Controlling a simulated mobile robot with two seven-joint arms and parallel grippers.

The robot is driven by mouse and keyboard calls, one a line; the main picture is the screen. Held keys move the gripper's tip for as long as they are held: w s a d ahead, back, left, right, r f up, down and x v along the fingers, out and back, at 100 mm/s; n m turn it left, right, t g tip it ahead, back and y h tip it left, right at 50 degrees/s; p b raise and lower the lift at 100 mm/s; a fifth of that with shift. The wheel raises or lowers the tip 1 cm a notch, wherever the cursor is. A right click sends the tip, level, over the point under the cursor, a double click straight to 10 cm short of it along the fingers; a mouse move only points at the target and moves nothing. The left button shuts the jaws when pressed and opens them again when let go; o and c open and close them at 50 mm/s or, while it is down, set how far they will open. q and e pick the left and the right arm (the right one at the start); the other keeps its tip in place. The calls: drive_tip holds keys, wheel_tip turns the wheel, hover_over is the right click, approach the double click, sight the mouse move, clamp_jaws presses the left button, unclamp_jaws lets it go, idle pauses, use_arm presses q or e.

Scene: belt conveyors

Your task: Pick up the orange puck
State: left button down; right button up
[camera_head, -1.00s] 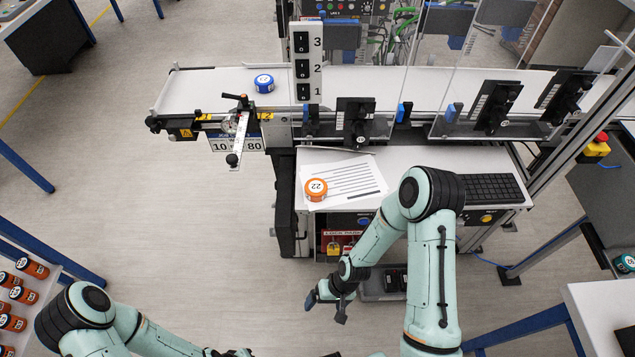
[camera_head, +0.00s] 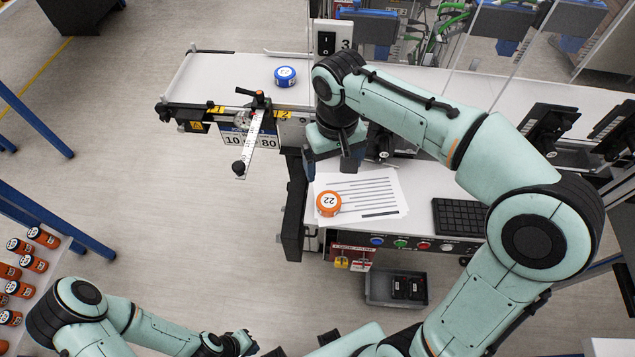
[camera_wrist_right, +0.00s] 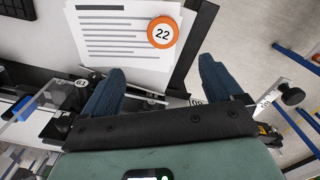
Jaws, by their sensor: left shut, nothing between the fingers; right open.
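The orange puck (camera_head: 328,203), with a white top marked 22, lies on the left part of a printed sheet on the white side table. The right wrist view also shows the orange puck (camera_wrist_right: 162,32), beyond the fingertips. My right gripper (camera_head: 333,167) is above the back of the table, behind the puck and apart from it. In the right wrist view its two blue fingers (camera_wrist_right: 163,72) are spread with nothing between them. My left gripper (camera_head: 247,343) is low at the bottom of the head view, shut and empty, far from the puck.
The printed sheet (camera_head: 375,195) lies beside a black keyboard (camera_head: 459,218). A blue puck (camera_head: 285,76) sits on the white conveyor belt (camera_head: 225,82) behind. A lever arm (camera_head: 252,140) juts from the conveyor. Several orange items stand in a rack (camera_head: 62,262) at left.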

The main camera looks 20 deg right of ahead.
drive_tip(key=b, duration=0.1)
hover_over(329, 201)
drive_tip(key=f, duration=0.7)
drive_tip(key=shift+s+d+f, duration=0.2)
drive_tip(key=shift+d+f, duration=0.05)
drive_tip(key=shift+d, duration=0.1)
drive_tip(key=f, duration=0.5)
drive_tip(key=shift+w+a+f, duration=0.2)
drive_tip(key=shift+a+f, duration=0.1)
drive_tip(key=shift+a, duration=0.05)
use_arm(q)
drive_tip(key=shift+s+f, duration=0.85)
drive_tip(key=shift+s, duration=0.1)
use_arm(e)
drive_tip(key=c, duration=1.2)
